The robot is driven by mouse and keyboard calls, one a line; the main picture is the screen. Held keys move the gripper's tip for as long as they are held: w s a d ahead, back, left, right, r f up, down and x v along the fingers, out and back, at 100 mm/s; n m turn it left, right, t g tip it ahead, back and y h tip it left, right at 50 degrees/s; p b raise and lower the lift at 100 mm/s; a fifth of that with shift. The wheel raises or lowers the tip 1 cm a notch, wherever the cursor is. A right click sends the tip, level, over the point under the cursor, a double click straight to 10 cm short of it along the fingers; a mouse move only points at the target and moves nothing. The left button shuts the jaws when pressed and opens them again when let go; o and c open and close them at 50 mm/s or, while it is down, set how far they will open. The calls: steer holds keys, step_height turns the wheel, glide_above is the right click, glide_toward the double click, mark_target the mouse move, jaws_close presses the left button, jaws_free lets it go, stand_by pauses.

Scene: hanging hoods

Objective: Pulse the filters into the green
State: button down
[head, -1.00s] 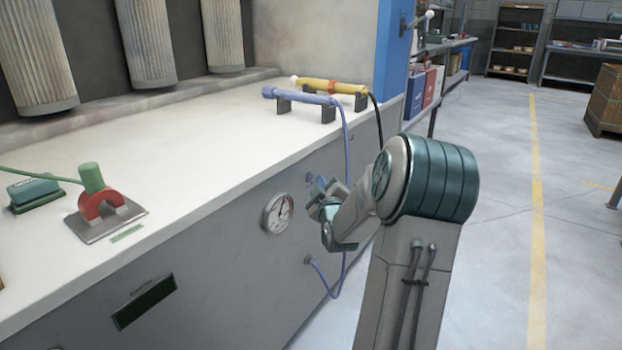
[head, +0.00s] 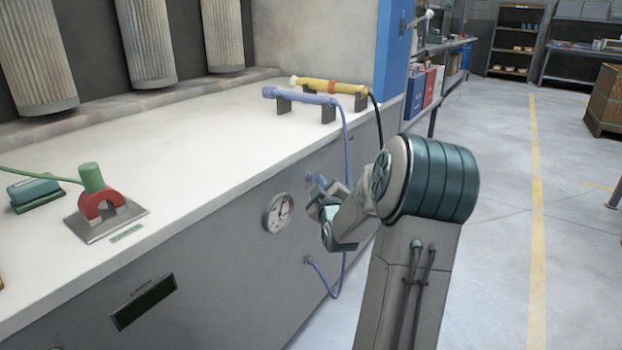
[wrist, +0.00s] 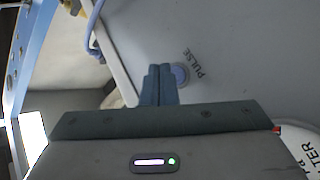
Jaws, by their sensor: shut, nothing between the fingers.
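Three pleated, stained filters hang in the hood in the head view: left (head: 38,60), middle (head: 147,45) and right (head: 222,35). A round white gauge (head: 278,213) is on the grey front panel; its needle is too small to read surely. The edge of a white dial (wrist: 302,145) lettered "TER" shows in the wrist view.
A blue wand (head: 300,95) and a yellow wand (head: 330,85) rest on brackets on the white bench. A blue hose (head: 346,220) hangs close to my gripper. A red holder (head: 103,203) with a green-topped tool stands at left. Open floor lies to the right.

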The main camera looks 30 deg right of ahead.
steer(key=shift+w+a+b, duration=0.15)
steer(key=shift+w+b, duration=0.25)
steer(key=shift+b, duration=0.1)
steer(key=shift+w+a+b, duration=0.15)
steer(key=shift+w+b, duration=0.15)
steer(key=shift+w, duration=0.05)
stand_by(0.8)
steer(key=shift+s, duration=0.1)
steer(key=shift+s+d+b, duration=0.25)
steer(key=shift+s+b, duration=0.05)
steer(key=shift+s, duration=0.35)
steer(key=shift+s+d+b, duration=0.15)
steer(key=shift+s+d, duration=0.2)
steer(key=shift+s, duration=0.45)
steer(key=shift+s+d+b, duration=0.1)
steer(key=shift+s+d, duration=0.2)
steer(key=shift+s, duration=0.45)
steer(key=shift+s+d+b, duration=0.15)
steer(key=shift+s+d, duration=0.2)
steer(key=shift+s, duration=0.45)
steer(key=shift+r, duration=0.1)
